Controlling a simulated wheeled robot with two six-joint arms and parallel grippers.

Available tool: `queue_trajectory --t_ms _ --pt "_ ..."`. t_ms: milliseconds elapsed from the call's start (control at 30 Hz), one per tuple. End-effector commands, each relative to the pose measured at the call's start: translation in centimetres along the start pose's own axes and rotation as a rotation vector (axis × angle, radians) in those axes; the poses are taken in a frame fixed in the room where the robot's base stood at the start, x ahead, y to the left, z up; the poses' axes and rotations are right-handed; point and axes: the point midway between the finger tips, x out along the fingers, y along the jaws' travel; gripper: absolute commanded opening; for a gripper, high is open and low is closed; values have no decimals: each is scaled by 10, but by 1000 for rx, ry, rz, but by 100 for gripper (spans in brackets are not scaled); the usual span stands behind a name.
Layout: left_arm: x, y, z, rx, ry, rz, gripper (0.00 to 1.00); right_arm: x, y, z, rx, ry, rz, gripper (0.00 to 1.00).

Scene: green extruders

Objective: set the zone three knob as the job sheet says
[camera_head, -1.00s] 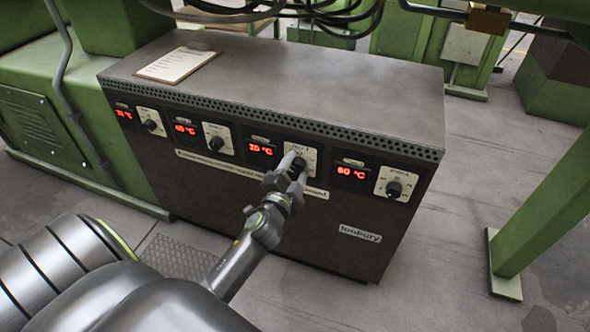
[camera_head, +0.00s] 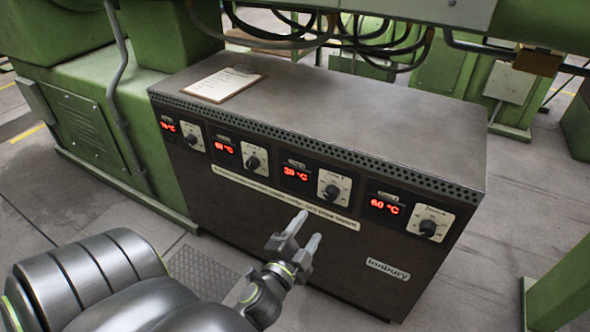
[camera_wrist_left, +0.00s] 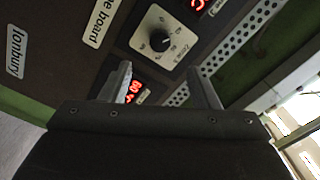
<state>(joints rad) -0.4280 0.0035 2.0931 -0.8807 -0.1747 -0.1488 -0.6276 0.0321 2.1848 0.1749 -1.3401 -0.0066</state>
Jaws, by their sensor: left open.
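The zone three knob (camera_head: 331,192) is a black dial on a white plate, third from the left on the dark cabinet's front. Its red display (camera_head: 296,174) shows a °C value whose first digit is unclear. My left gripper (camera_head: 306,231) is open and empty, below and in front of this knob and apart from it. The left wrist view shows the knob (camera_wrist_left: 159,41) free beyond the open fingers (camera_wrist_left: 163,88). The job sheet (camera_head: 224,83) lies on a clipboard on the cabinet top; its writing is too small to read. My right gripper is not in view.
Other knobs sit on the same front: the first (camera_head: 192,139), the second (camera_head: 253,162) and the fourth (camera_head: 428,228), beside a display (camera_head: 384,206) reading 60 °C. Cables (camera_head: 330,38) hang behind the cabinet. A green post (camera_head: 565,283) stands at right; open floor lies between.

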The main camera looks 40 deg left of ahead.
Motion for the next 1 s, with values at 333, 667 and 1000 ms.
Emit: queue_trajectory --t_ms 333,667,1000 --pt "-48 1 1 -1 -1 1 56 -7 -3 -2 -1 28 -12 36" --pt "-55 0 0 0 1 0 56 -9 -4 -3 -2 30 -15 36" --pt "-55 0 0 0 1 0 56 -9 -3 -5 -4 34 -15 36"
